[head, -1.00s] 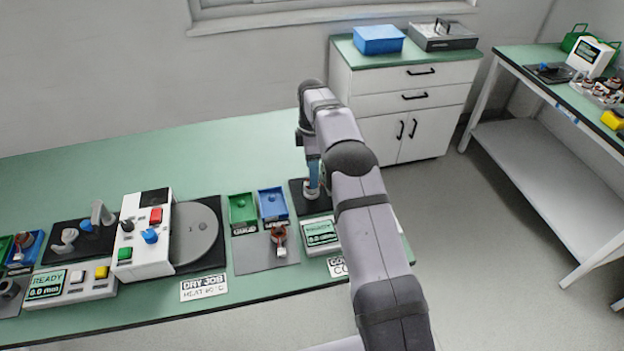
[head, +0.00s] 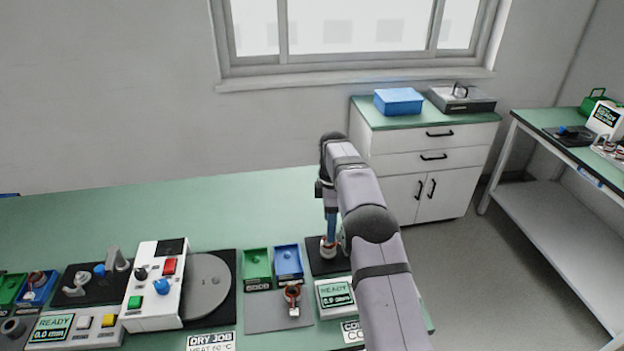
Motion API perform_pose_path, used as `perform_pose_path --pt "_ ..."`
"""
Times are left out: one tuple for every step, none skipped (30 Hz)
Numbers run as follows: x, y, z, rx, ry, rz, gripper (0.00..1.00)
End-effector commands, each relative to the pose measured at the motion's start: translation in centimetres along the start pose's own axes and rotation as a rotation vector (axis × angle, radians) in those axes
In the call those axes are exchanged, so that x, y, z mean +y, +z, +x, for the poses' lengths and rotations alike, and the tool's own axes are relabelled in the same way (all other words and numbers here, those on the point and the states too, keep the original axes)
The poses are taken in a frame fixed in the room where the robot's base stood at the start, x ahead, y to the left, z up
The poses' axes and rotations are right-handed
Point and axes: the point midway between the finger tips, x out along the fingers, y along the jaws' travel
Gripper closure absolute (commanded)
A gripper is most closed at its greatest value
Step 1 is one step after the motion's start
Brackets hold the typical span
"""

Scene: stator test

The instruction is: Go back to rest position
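My arm reaches forward over the right end of the green workbench (head: 150,207). My gripper (head: 329,238) points down over a black base plate (head: 322,266) beside the small display unit. A small white and reddish part (head: 328,248) shows at the gripper's tip, above or on the plate. The fingers are too small to tell whether they are open, or whether they touch this part. My arm hides some of the bench to the right of it.
A green bin (head: 257,264) and a blue bin (head: 288,262) stand left of the gripper. A copper-wound part (head: 292,294) lies on a grey mat (head: 262,314). A white control box (head: 150,300) and a round grey disc (head: 207,284) are further left. The bench's back is clear.

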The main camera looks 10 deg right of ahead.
Motion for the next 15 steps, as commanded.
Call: perform_pose_path --pt "0.0 0.0 0.0 0.0 0.0 0.002 0.41" --pt "-0.1 0.0 -0.1 0.0 0.0 0.005 0.41" --pt "-0.2 0.0 -0.1 0.0 -0.001 0.012 0.41" --pt "-0.2 0.0 -0.2 0.0 -0.001 0.019 0.41" --pt "-0.3 0.0 -0.4 0.0 0.0 0.029 0.41" --pt "-0.5 -0.1 -0.6 0.0 0.0 0.046 0.41" --pt "-0.7 -0.1 -0.8 0.0 0.001 0.062 0.41" --pt "-1.0 -0.1 -1.1 0.0 0.001 0.081 0.41" --pt "-1.4 -0.1 -1.4 0.0 0.001 0.111 0.41" --pt "-1.7 -0.1 -1.6 0.0 0.001 0.136 0.41" --pt "-2.2 -0.1 -1.9 0.0 0.0 0.163 0.41" --pt "-2.8 -0.1 -2.3 0.0 0.001 0.204 0.41" --pt "-3.3 -0.1 -2.6 0.0 0.0 0.237 0.41" --pt "-3.9 -0.1 -2.9 0.0 0.001 0.272 0.41" --pt "-4.8 -0.1 -3.3 0.0 0.001 0.319 0.41"
